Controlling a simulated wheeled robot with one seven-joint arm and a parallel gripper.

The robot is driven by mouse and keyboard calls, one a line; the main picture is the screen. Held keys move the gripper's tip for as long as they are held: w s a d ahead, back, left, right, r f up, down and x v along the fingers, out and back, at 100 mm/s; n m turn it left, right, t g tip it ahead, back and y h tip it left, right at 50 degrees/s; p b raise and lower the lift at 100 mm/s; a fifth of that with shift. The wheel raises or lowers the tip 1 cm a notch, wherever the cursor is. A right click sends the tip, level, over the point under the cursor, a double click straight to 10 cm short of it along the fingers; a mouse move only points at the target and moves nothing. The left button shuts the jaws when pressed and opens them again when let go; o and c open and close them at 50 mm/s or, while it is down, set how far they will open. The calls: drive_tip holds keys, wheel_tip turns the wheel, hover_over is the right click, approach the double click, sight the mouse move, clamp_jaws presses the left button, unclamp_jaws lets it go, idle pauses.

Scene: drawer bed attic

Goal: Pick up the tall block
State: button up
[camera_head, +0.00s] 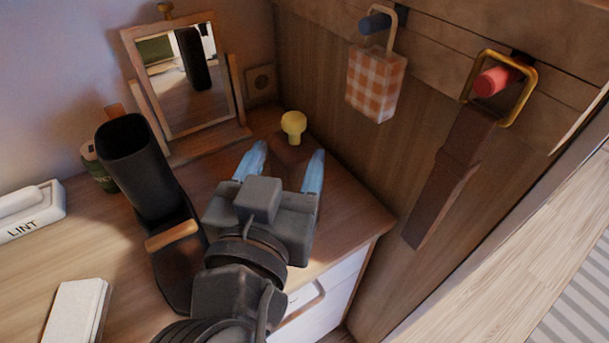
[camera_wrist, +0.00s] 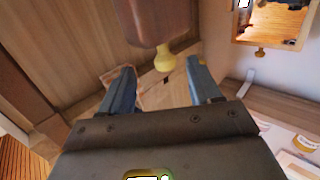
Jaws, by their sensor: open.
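A brown block (camera_head: 291,153) with a yellow knob (camera_head: 293,123) on top stands at the back right corner of the wooden dresser top; I take it as the tall block. The wrist view is upside down and shows the brown block (camera_wrist: 150,20) at the top, with its knob (camera_wrist: 165,57) below. My gripper (camera_head: 284,160) is open, its two bluish fingers spread. In the wrist view the gripper (camera_wrist: 158,75) points at the block, which appears just beyond the fingertips. Nothing is held. The block's lower part is hard to see in the head view.
A mirror (camera_head: 182,75) stands behind, left of the block. A tall black open container (camera_head: 140,165) stands close left of my gripper. A wooden wall is close on the right, with a checked bag (camera_head: 376,82) and a brown strap (camera_head: 448,178) hanging. A white block (camera_head: 75,312) lies front left.

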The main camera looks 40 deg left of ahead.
sight(293, 136)
drive_tip(key=x, duration=0.2)
drive_tip(key=p+x, duration=0.1)
drive_tip(key=x, duration=0.1)
drive_tip(key=shift+w+a+f, duration=0.1)
drive_tip(key=shift+a, duration=0.25)
drive_tip(key=shift+w+a+f+p, duration=0.15)
drive_tip(key=shift+w+p, duration=0.15)
drive_tip(key=shift+w, duration=0.1)
clamp_jaws()
